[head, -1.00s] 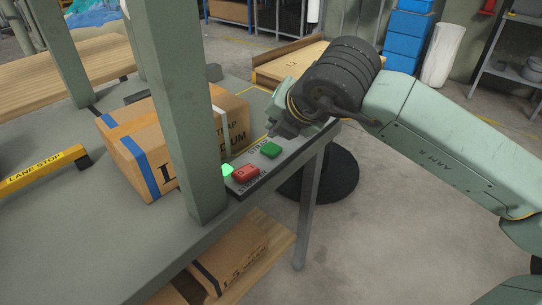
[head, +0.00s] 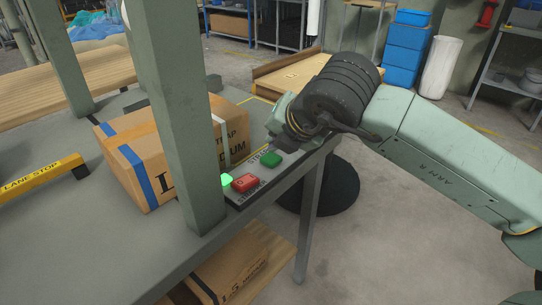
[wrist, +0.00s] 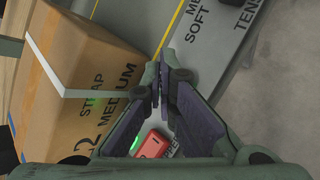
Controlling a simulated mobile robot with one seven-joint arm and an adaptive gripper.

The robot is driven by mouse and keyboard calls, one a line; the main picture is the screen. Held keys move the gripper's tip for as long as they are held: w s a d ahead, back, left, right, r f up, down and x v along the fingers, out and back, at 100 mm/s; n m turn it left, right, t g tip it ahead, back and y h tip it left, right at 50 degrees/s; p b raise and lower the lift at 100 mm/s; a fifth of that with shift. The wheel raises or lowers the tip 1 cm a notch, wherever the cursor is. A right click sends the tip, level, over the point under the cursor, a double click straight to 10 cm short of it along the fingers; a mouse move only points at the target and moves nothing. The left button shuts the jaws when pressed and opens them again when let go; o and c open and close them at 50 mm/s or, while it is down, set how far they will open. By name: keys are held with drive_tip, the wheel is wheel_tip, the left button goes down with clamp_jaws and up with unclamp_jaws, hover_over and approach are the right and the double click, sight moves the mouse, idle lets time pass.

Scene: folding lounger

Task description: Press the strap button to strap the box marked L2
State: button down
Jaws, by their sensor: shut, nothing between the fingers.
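The cardboard box (head: 150,165) stands on the grey bench, left of the button panel; blue tape runs over it. In the wrist view, the box (wrist: 75,85) shows "STRAP", "MEDIUM" and a "2", with a white band across it. The panel (head: 240,196) carries a red button (head: 245,182) and a green button (head: 271,159); a green light (head: 227,180) glows beside the red one. My gripper (wrist: 158,88) is shut and empty, above the panel. The red button (wrist: 152,145) shows between its fingers in the wrist view. The head view largely hides the fingertips.
A green-grey post (head: 185,110) rises in front of the box. A yellow "LANE STOP" bar (head: 42,173) lies at left. Another box (head: 230,268) sits on the shelf below. Open floor lies right of the bench.

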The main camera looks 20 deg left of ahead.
sight(275, 157)
drive_tip(key=shift+f, duration=0.15)
idle(0.5)
drive_tip(key=shift+f+b, duration=0.35)
drive_tip(key=shift+b, duration=0.5)
drive_tip(key=shift+f+b, duration=0.5)
drive_tip(key=shift+b, duration=0.35)
idle(0.4)
drive_tip(key=shift+r, duration=1)
drive_tip(key=shift+r+p, duration=0.1)
drive_tip(key=shift+p, duration=0.25)
drive_tip(key=shift+r+p, duration=1.05)
drive_tip(key=shift+r, duration=1.4)
drive_tip(key=shift+f, duration=0.15)
